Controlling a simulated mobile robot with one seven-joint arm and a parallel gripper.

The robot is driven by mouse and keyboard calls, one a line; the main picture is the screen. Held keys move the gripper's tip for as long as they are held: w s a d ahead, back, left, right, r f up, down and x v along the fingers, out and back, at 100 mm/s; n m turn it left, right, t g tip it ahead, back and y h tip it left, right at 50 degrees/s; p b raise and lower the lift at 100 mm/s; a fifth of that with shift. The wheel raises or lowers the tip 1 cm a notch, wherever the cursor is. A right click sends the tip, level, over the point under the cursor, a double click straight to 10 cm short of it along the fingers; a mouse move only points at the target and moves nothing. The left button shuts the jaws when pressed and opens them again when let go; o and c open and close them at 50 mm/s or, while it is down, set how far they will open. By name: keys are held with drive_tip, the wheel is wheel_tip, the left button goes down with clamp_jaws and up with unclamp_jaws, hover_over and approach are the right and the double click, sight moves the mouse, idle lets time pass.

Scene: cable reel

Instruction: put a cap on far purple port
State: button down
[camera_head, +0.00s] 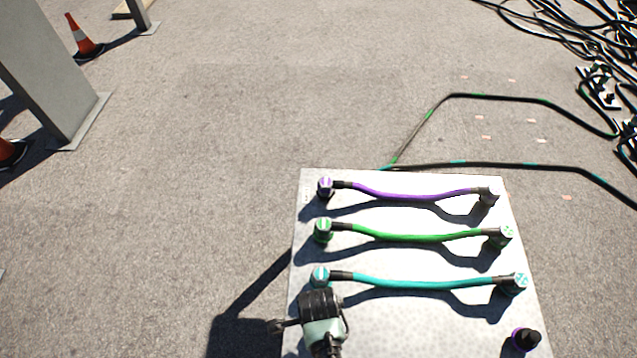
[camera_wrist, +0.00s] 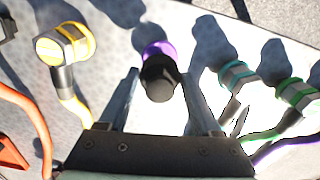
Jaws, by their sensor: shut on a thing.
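In the wrist view a black cap (camera_wrist: 159,84) sits between the fingers of my gripper (camera_wrist: 160,90), which is shut on it. A purple ring (camera_wrist: 160,50) shows directly behind the cap, lined up with it. I cannot tell whether the cap is fully seated there. In the head view my gripper (camera_head: 322,305) is over the left side of the metal panel (camera_head: 410,330), just below the left teal connector, and hides the cap and port. Another black-topped purple-ringed port (camera_head: 525,340) stands at the panel's lower right.
Purple (camera_head: 415,196), green (camera_head: 415,236) and teal (camera_head: 420,283) cables cross the panel. In the wrist view a yellow connector (camera_wrist: 65,45) is left of my gripper, with teal (camera_wrist: 238,77) and green (camera_wrist: 298,94) connectors close on the right. Loose black cables lie on the ground at upper right.

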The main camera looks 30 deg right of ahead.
drive_tip(key=shift+f+b, duration=0.8)
drive_tip(key=shift+f, duration=0.75)
drive_tip(key=shift+p, duration=0.45)
drive_tip(key=shift+f+b, duration=0.3)
drive_tip(key=shift+f, duration=0.05)
unclamp_jaws()
drive_tip(key=shift+r, duration=0.1)
wheel_tip(320, 180, up, 13)
drive_tip(key=p, duration=0.4)
